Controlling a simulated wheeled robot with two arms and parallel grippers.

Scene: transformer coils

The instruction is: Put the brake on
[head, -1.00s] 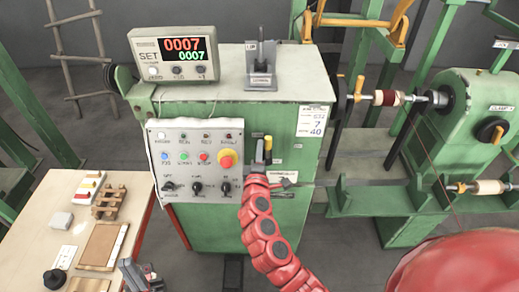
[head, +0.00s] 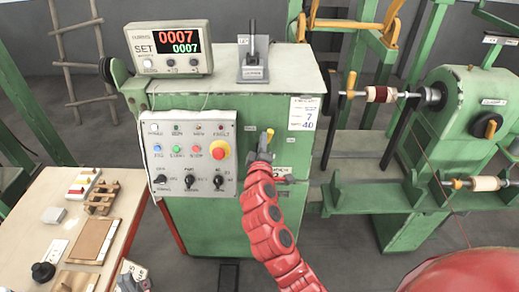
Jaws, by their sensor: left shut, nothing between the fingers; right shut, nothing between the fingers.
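My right gripper (head: 265,142), on the red segmented arm, is at the front face of the green cabinet (head: 300,225), right of the control panel. It is shut; a small yellow-tipped part (head: 270,132) shows right at its fingertips, and I cannot tell if they touch. A dark upright lever (head: 252,48) stands in a grey labelled bracket on the cabinet top. I cannot read which lever is marked as the brake.
The control panel (head: 168,210) has lamps, buttons, switches and a red stop button (head: 220,150). A counter display (head: 167,48) stands on the cabinet. The winding machine (head: 458,110) with spools is at right. The table (head: 130,200) at left holds several small parts.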

